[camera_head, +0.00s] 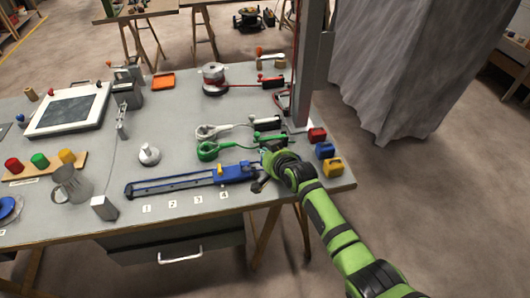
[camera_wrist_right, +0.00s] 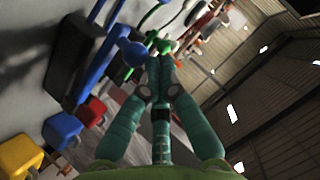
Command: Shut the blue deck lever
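The blue deck lever (camera_wrist_right: 98,68) shows in the right wrist view, with a blue arm rising from a black block (camera_wrist_right: 70,60) and a rounded blue end (camera_wrist_right: 132,53). In the head view my right gripper (camera_head: 263,163) is over the table's right part and hides most of the lever. In the right wrist view the fingers (camera_wrist_right: 160,68) come together at their tips, just right of the blue end. I see nothing held between them. Whether they touch the lever is not clear. My left gripper is out of view.
A blue rail with a yellow-knobbed slider (camera_head: 235,172) lies left of my right gripper. Red, blue and yellow blocks (camera_head: 333,168) stand at the right edge. An upright post (camera_head: 305,80) rises behind.

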